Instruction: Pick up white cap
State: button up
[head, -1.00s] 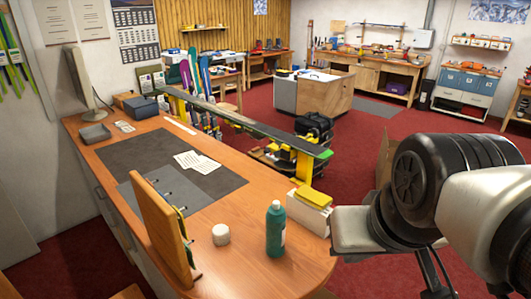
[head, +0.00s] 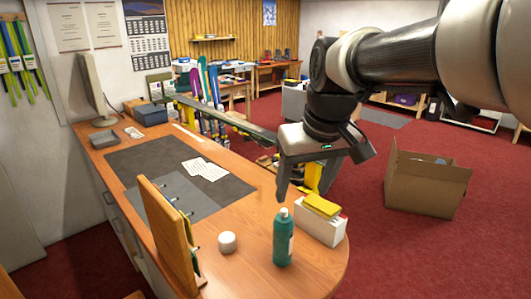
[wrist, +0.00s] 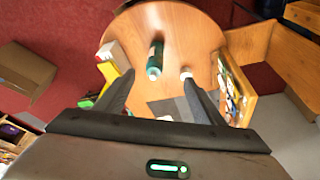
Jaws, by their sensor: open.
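The white cap (head: 227,242) is a small, short round piece on the wooden counter, left of the green bottle (head: 283,238). In the wrist view the cap (wrist: 186,73) shows near the tip of the right finger, and the bottle (wrist: 155,60) stands between the fingers as seen from above. My gripper (wrist: 160,84) is open and empty, pointing down. In the head view it hangs above the counter, beyond the bottle and cap and apart from both. One finger (head: 283,185) shows clearly there.
A white box with a yellow top (head: 320,219) stands right of the bottle. An upright wooden board (head: 168,233) stands left of the cap. Papers (head: 205,169) lie on the dark mat (head: 135,160). An open cardboard box (head: 425,190) is on the red floor.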

jog(key=w+a+f+n+g, duration=0.25)
jog(key=w+a+f, duration=0.35)
jog(key=w+a, duration=0.5)
jog(key=n, duration=0.3)
send_over(227, 236)
jog(key=f, duration=1.3)
jog(key=f+b, duration=0.1)
jog(key=f, duration=0.5)
jog(key=shift+s+a+f, duration=0.15)
jog(key=shift+s+a, duration=0.05)
jog(key=shift+s, duration=0.2)
jog(key=shift+w+d+f+p, duration=0.1)
jog(key=shift+w+f+p, duration=0.15)
jog(key=shift+f, duration=1.3)
jog(key=shift+w+d+f+p, duration=0.1)
jog(key=shift+f+p, duration=0.1)
jog(key=shift+f, duration=1.35)
jog(key=c, duration=1.2)
